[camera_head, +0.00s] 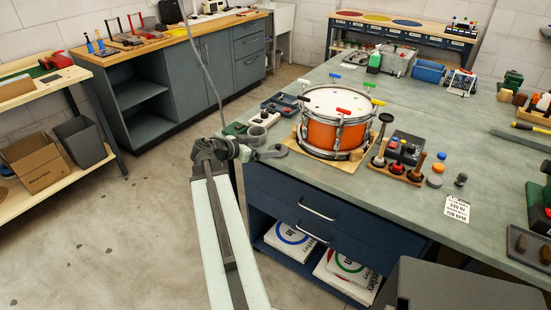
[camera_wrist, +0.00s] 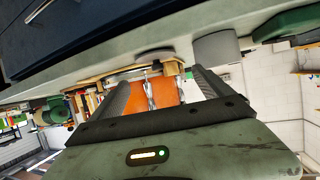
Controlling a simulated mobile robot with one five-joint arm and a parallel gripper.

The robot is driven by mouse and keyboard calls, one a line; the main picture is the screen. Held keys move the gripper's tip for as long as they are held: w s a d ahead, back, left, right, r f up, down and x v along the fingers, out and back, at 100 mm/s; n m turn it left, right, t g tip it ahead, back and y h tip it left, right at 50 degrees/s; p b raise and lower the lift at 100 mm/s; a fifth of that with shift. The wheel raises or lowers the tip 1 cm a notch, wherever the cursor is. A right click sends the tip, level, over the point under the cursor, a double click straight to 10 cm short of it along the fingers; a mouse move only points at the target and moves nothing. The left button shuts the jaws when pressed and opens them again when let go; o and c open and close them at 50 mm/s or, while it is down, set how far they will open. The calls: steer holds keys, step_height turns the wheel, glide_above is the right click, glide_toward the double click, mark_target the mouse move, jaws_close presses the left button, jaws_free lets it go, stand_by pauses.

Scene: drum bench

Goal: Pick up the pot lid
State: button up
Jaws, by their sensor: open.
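A flat grey disc (camera_head: 272,152) lies at the near left edge of the green bench, in front of the orange drum. My gripper (camera_head: 244,151) is just left of the disc, off the bench edge. In the wrist view my gripper (camera_wrist: 160,78) is open and empty, with the drum (camera_wrist: 150,90) showing between its fingers.
A grey cylinder (camera_head: 257,136) stands close behind the disc; it also shows in the wrist view (camera_wrist: 216,47). The orange drum (camera_head: 335,130) stands on a wooden board to the right. Blue drawers (camera_head: 300,208) are below the bench top. The floor (camera_head: 130,220) at left is clear.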

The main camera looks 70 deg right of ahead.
mark_target(276, 146)
steer(key=shift+b+x, duration=1.5)
steer(key=shift+x, duration=2.45)
steer(key=shift+s+a+r, duration=0.1)
steer(key=shift+s+a, duration=0.05)
steer(key=c, duration=1.5)
